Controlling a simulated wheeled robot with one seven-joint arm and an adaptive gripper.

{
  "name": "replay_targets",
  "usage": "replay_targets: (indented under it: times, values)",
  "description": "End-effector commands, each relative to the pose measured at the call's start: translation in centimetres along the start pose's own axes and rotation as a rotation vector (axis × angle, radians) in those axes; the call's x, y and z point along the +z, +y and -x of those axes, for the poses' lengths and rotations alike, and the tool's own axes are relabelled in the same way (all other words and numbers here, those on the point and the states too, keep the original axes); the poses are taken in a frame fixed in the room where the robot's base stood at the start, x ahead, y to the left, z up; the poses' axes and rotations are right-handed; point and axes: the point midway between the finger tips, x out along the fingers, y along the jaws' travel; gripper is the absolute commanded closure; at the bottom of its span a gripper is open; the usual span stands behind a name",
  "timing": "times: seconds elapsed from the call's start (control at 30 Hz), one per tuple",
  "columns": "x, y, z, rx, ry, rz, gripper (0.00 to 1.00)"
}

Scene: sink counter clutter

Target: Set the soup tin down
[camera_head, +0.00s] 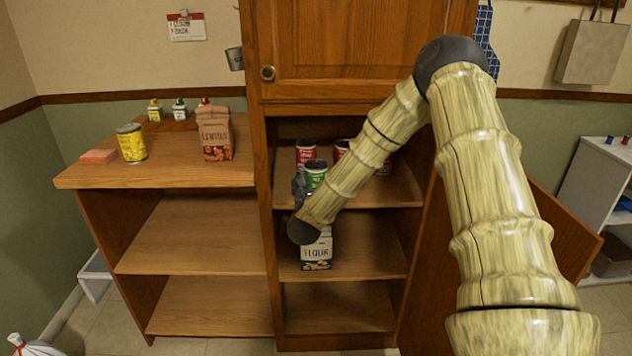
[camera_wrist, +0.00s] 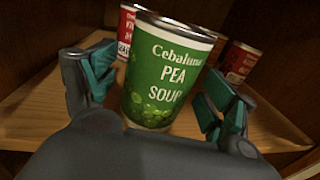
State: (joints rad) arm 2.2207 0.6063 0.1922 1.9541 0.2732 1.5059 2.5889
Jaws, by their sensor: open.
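The soup tin is green with a "Pea Soup" label (camera_wrist: 160,75). It stands upright on the cabinet's upper shelf, and its top also shows in the head view (camera_head: 315,172). My gripper (camera_wrist: 155,98) is open, with one teal-padded finger on each side of the tin. A gap shows between the right finger and the tin; the left finger is close beside it. In the head view my gripper (camera_head: 304,188) is small and partly hidden by my arm.
Red tins stand on the same shelf (camera_wrist: 275,120), one behind left (camera_head: 305,152) and one at right (camera_wrist: 238,62). A flour bag (camera_head: 317,250) is on the shelf below. A yellow tin (camera_head: 131,143) and a lentils bag (camera_head: 215,135) stand on the left counter (camera_head: 175,170).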

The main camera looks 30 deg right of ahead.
Motion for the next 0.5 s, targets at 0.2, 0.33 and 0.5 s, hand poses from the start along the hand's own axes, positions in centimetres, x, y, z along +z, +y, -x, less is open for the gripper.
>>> replay_targets:
  times: [0.2, 0.33, 0.5]
  values:
    - [-0.2, 0.0, 4.1, 0.0, 0.002, -0.002, 0.15]
    - [-0.1, 0.0, 6.4, 0.0, 0.002, -0.001, 0.15]
    - [-0.1, 0.0, 8.8, 0.001, 0.001, -0.001, 0.15]
